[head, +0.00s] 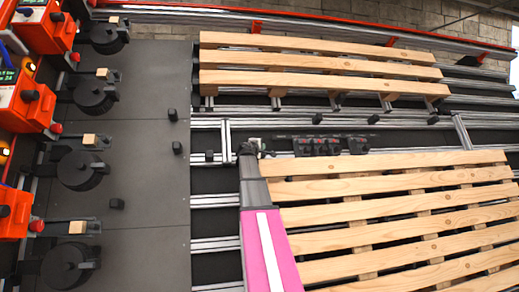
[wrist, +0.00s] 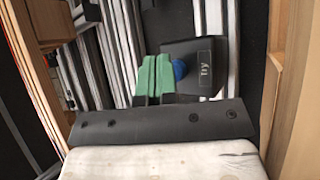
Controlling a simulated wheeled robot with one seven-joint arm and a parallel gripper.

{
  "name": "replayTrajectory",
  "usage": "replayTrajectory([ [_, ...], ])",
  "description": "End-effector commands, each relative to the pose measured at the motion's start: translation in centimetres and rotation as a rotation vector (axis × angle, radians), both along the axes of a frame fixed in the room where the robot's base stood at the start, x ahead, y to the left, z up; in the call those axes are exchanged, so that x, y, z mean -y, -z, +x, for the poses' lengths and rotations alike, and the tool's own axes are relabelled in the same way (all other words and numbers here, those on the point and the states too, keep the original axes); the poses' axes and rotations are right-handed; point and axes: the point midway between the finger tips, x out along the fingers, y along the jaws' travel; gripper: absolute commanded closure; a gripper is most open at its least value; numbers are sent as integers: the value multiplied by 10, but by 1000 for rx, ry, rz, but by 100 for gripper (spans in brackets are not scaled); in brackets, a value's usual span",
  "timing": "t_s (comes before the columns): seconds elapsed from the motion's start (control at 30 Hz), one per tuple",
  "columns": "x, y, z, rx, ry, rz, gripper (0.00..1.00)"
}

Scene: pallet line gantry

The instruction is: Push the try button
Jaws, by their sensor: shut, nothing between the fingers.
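In the wrist view, the try button is a round blue cap (wrist: 180,69) on a dark box (wrist: 206,62) with the word "try" in white on its right side. My gripper (wrist: 155,76) has green fingertips pressed together with nothing between them. The fingertips sit just left of the blue cap and hide its left part. I cannot tell whether they touch it. In the head view, my arm reaches up to my gripper (head: 251,149) beside the corner of the near pallet. I cannot make out the blue cap there.
A near wooden pallet (head: 400,209) lies right of my arm, a far pallet (head: 315,62) behind. Dark devices with red parts (head: 318,146) sit on the rails between them. Orange boxes (head: 27,101) and black round units (head: 80,170) line the left. The dark panel (head: 150,215) has open room.

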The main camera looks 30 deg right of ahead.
Motion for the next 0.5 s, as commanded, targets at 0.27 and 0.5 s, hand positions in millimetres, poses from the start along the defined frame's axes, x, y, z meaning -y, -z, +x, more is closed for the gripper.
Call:
replayTrajectory([
  [0.27,-1,-4,-6,0,1,-4,100],
  [0.5,-6,-13,-23,1,1,-4,100],
])
